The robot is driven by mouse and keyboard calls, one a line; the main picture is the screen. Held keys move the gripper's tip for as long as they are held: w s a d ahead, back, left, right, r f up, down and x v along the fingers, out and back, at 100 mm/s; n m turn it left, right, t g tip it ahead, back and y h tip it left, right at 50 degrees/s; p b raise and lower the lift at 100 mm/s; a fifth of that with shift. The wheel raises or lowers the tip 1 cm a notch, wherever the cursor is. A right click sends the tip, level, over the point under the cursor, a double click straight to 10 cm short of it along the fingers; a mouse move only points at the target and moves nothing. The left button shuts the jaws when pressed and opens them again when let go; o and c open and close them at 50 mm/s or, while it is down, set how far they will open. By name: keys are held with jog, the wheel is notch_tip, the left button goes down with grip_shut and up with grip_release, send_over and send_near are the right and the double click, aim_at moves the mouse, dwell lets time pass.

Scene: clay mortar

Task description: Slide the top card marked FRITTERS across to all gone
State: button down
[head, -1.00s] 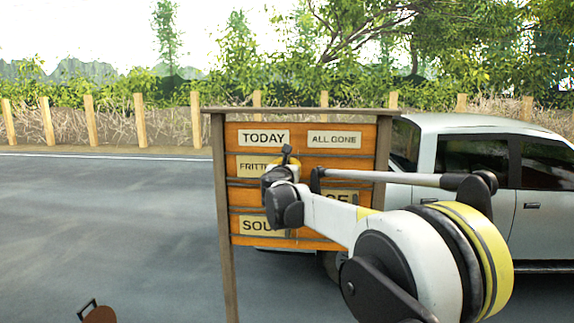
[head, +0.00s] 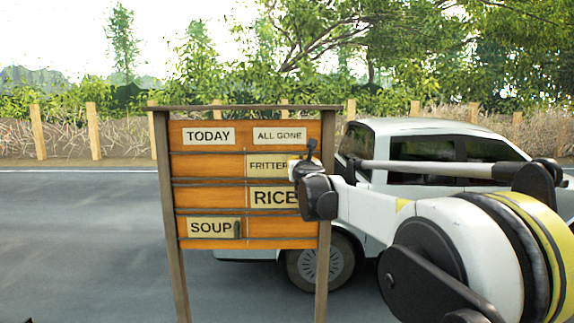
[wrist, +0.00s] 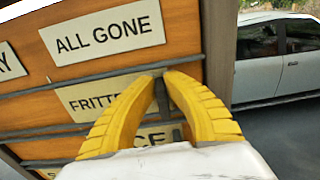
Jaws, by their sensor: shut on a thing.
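The FRITTERS card (head: 266,166) is in the top row of the orange board, under the ALL GONE label (head: 279,135). In the wrist view the FRITTERS card (wrist: 86,100) is partly hidden by my gripper's left finger. My gripper (wrist: 158,82) has its yellow fingertips brought together at a dark upright piece at the card's right end, shut on that piece. In the head view my arm covers the card's right end. The TODAY label (head: 209,135) heads the left column, and the top row below it is bare.
The RICE card (head: 272,196) is in the right column, one row down. The SOUP card (head: 208,228) is at the lower left, with a dark handle at its right end. A silver pickup (head: 400,135) stands behind the board's right post (head: 325,220).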

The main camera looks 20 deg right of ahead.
jog(key=shift+s+d, duration=0.15)
jog(key=shift+d, duration=0.35)
jog(key=shift+d, duration=0.1)
jog(key=c, duration=1.5)
grip_release()
jog(key=shift+o, duration=0.2)
jog(key=v, duration=1.2)
jog(key=shift+d, duration=0.15)
